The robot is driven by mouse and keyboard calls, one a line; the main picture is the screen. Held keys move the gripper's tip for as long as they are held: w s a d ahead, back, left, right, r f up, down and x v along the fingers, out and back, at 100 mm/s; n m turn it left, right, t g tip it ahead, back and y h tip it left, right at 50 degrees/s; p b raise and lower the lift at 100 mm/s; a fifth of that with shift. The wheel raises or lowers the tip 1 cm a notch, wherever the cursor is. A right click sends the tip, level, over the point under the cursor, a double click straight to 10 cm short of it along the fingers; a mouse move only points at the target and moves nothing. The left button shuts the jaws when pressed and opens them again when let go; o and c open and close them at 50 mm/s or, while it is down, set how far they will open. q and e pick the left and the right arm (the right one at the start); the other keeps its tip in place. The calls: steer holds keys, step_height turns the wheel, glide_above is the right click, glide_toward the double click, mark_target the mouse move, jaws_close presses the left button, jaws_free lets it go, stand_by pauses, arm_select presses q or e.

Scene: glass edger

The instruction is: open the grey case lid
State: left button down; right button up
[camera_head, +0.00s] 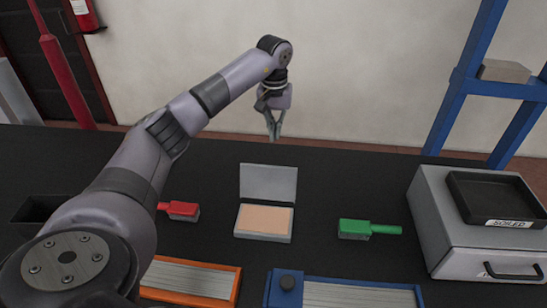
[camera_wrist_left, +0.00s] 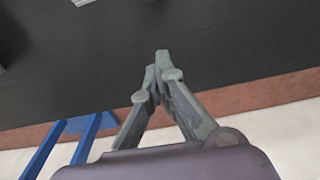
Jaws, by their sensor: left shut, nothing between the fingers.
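The grey case (camera_head: 263,224) sits on the black table in the middle of the head view. Its grey lid (camera_head: 268,183) stands raised at the back, and a flat peach-coloured inside shows in the base. My left gripper (camera_head: 274,136) is up in the air behind and above the case, pointing down, apart from the lid. It is shut and empty. In the left wrist view the left fingertips (camera_wrist_left: 162,62) meet over dark table surface. My right gripper is in neither view.
A red brush (camera_head: 182,210) lies left of the case and a green brush (camera_head: 356,229) lies right. A grey cabinet with a black tray (camera_head: 497,200) labelled SOILED stands at right. Orange-framed (camera_head: 190,281) and blue-framed (camera_head: 345,293) pieces lie in front. A blue frame (camera_head: 455,100) rises behind.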

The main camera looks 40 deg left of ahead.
mark_target(269, 181)
arm_select(q)
steer(key=s+d+f+p, duration=0.1)
steer(key=s+f+p, duration=0.2)
steer(key=f+p, duration=0.3)
steer(key=shift+d+f, duration=0.35)
steer(key=shift+f, duration=0.2)
steer(key=shift+w, duration=0.1)
